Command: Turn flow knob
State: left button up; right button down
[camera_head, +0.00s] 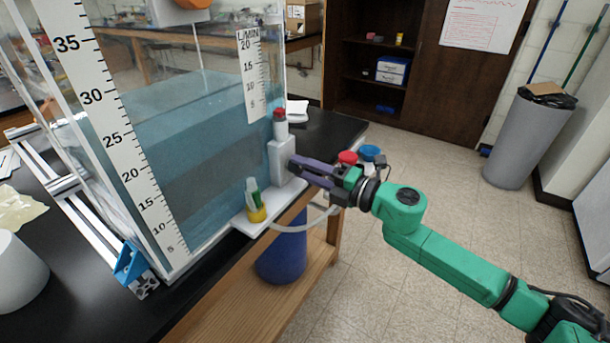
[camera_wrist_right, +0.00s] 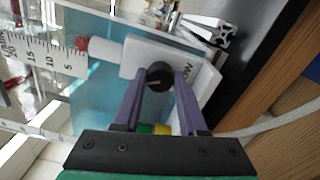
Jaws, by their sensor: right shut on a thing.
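The flow knob (camera_wrist_right: 159,78) is round and black and sits on the front of a white flow-meter block (camera_wrist_right: 142,55) in the right wrist view. The same white block (camera_head: 281,158) stands at the tank's right side in the head view. My right gripper (camera_head: 294,170) reaches it from the right, and its purple fingers hide the knob there. In the right wrist view the fingertips (camera_wrist_right: 159,85) lie on either side of the knob, shut on it. My left gripper is not in view.
The water tank (camera_head: 119,146) with scale strips stands on the black bench, close to my right gripper. A valve with a yellow base (camera_head: 257,215) and a pale hose (camera_head: 303,226) are below the block. A blue cylinder (camera_head: 279,262) stands underneath.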

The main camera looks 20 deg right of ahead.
jog(key=n+b, duration=0.1)
jog(key=n, duration=0.1)
jog(key=n+b, duration=0.1)
jog(key=shift+f+n, duration=0.2)
jog(key=shift+n, duration=0.2)
jog(key=shift+r+n+b, duration=0.15)
jog(key=shift+n+b, duration=0.95)
jog(key=shift+n, duration=0.7)
jog(key=shift+c, duration=2.3)
grip_release()
